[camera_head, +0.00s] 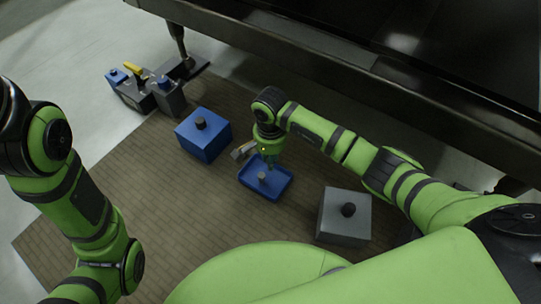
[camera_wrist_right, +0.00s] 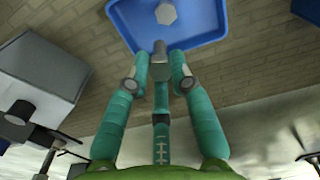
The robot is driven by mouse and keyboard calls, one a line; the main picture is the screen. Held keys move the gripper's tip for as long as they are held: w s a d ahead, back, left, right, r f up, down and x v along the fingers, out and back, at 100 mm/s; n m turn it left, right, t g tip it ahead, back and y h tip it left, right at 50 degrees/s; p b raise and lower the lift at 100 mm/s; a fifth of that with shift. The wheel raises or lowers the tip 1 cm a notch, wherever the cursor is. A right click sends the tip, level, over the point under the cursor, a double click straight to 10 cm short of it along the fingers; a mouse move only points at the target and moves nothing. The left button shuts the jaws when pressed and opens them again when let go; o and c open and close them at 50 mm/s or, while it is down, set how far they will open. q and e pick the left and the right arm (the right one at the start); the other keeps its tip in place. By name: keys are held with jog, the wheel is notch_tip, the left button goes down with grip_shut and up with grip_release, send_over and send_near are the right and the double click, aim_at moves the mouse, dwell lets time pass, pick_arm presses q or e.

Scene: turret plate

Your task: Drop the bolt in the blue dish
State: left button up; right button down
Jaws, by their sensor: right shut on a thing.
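The blue dish (camera_head: 283,186) is a shallow tray on the brown mat below my right gripper (camera_head: 270,163). In the right wrist view the dish (camera_wrist_right: 207,36) is at the top, and my right gripper (camera_wrist_right: 160,62) is shut on a small grey metal bolt (camera_wrist_right: 160,48), seen against the dish's near edge. A separate grey hexagonal piece (camera_wrist_right: 167,13) is inside the dish; it shows as a small pale piece (camera_head: 262,177) in the head view. The held bolt's height above the dish is unclear. My left arm shows at the left, but its gripper is out of view.
A blue box (camera_head: 205,140) with a dark knob stands left of the dish. A grey box (camera_head: 340,222) with a black knob stands right. A grey fixture (camera_head: 160,95) with blue and yellow parts is far left. A dark table (camera_head: 330,65) lies behind. The mat's front left is clear.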

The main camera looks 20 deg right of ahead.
jog(key=shift+f+b, duration=0.35)
jog(key=shift+f, duration=0.45)
jog(key=c, duration=1)
grip_release()
notch_tip(320, 180, up, 12)
jog(key=shift+r, duration=0.1)
jog(key=shift+s, duration=0.1)
